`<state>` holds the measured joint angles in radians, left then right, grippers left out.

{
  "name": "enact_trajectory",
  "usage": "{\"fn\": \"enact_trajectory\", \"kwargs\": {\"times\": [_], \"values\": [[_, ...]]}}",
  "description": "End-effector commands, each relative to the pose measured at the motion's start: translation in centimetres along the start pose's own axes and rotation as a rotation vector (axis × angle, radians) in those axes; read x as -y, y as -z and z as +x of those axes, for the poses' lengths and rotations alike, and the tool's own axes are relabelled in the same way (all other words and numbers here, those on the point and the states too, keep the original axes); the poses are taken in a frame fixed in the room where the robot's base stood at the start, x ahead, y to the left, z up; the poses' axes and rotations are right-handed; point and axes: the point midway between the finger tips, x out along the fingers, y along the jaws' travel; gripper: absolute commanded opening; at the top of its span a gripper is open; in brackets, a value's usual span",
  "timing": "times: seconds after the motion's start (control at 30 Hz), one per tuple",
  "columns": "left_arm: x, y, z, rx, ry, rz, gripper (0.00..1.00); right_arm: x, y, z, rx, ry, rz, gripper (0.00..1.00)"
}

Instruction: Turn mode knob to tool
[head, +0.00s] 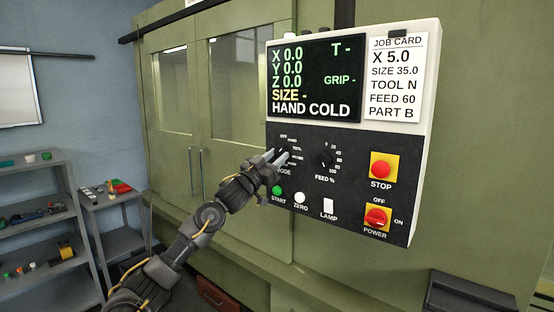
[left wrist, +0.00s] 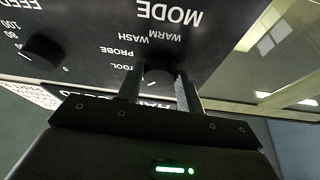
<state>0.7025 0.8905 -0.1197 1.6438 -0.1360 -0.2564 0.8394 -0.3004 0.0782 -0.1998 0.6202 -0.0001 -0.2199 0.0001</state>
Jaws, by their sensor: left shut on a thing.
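The mode knob (left wrist: 158,78) is a dark round knob on the black control panel (head: 338,215), seen upside down in the left wrist view. My left gripper (head: 277,157) reaches the panel from the lower left in the head view and hides most of the knob there. In the left wrist view its two fingers (left wrist: 161,84) stand on either side of the knob, shut on it. The labels TOOL, PROBE, WASH and WARM show around the knob. The screen (head: 316,80) reads HAND COLD. My right gripper is not in view.
The feed knob (head: 326,157) sits just right of the gripper. Below are a green START button (head: 277,191), a white ZERO button (head: 301,198) and a LAMP switch (head: 328,207). A red STOP button (head: 381,168) and a red POWER switch (head: 377,217) are farther right.

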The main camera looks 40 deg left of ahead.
Motion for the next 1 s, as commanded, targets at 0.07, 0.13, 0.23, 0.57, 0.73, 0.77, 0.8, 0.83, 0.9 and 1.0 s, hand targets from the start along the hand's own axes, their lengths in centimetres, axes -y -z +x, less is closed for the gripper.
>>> {"fn": "enact_trajectory", "kwargs": {"times": [0.07,0.13,0.23,0.57,0.73,0.77,0.8,0.83,0.9,1.0], "values": [[0.08,-0.09,-0.04,0.000,-0.019,0.045,0.14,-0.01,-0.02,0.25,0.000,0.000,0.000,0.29],[0.17,-0.07,-0.05,0.000,-0.038,0.093,0.14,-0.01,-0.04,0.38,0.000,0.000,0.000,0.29],[0.31,-0.03,-0.04,0.000,-0.067,0.164,0.14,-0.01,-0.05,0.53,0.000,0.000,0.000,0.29],[0.54,0.17,0.02,-0.001,-0.154,0.376,0.14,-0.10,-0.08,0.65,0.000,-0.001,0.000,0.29],[0.62,0.15,0.03,0.000,-0.184,0.448,0.14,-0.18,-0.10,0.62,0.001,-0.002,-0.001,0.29],[0.61,0.16,0.04,0.000,-0.188,0.457,0.14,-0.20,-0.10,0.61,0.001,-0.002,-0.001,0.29],[0.61,0.17,0.04,0.000,-0.193,0.467,0.14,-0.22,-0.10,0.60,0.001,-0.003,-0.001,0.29],[0.61,0.17,0.04,0.000,-0.196,0.475,0.14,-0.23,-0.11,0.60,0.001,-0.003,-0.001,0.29],[0.61,0.18,0.05,0.000,-0.201,0.488,0.14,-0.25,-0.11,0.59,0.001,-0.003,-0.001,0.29],[0.62,0.19,0.05,0.000,-0.206,0.499,0.14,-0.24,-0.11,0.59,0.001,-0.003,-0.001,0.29]]}}
